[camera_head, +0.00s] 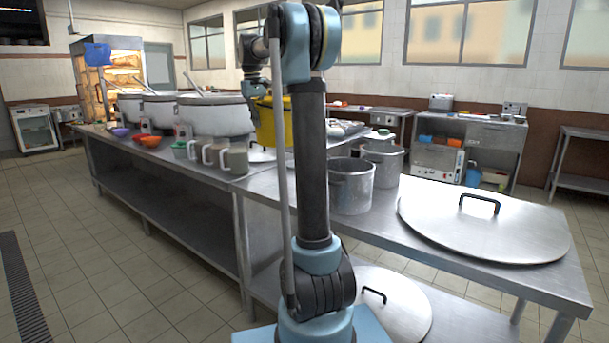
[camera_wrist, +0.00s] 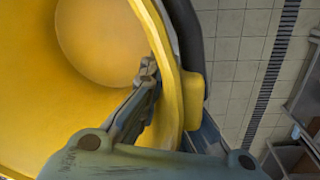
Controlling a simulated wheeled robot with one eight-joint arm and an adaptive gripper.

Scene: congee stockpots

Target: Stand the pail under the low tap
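The yellow pail (camera_head: 267,122) is behind my arm in the head view, over the far side of the counter and partly hidden. I cannot tell whether it touches anything below. In the wrist view the pail (camera_wrist: 35,80) fills the left side, its open mouth and round bottom showing. My gripper (camera_wrist: 172,98) straddles the pail's rim, one finger inside and the other outside, and looks closed on the wall. The outer fingertip is largely hidden. A dark handle band runs along the outside of the rim. No tap can be made out.
Large stockpots (camera_head: 215,115) stand along the counter (camera_head: 165,160), with mugs (camera_head: 234,160) and bowls at its front edge. Steel pots (camera_head: 351,186) and a big lid (camera_head: 485,225) occupy the nearer table. Another lid (camera_head: 390,305) lies below. Floor (camera_head: 130,260) at left is clear.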

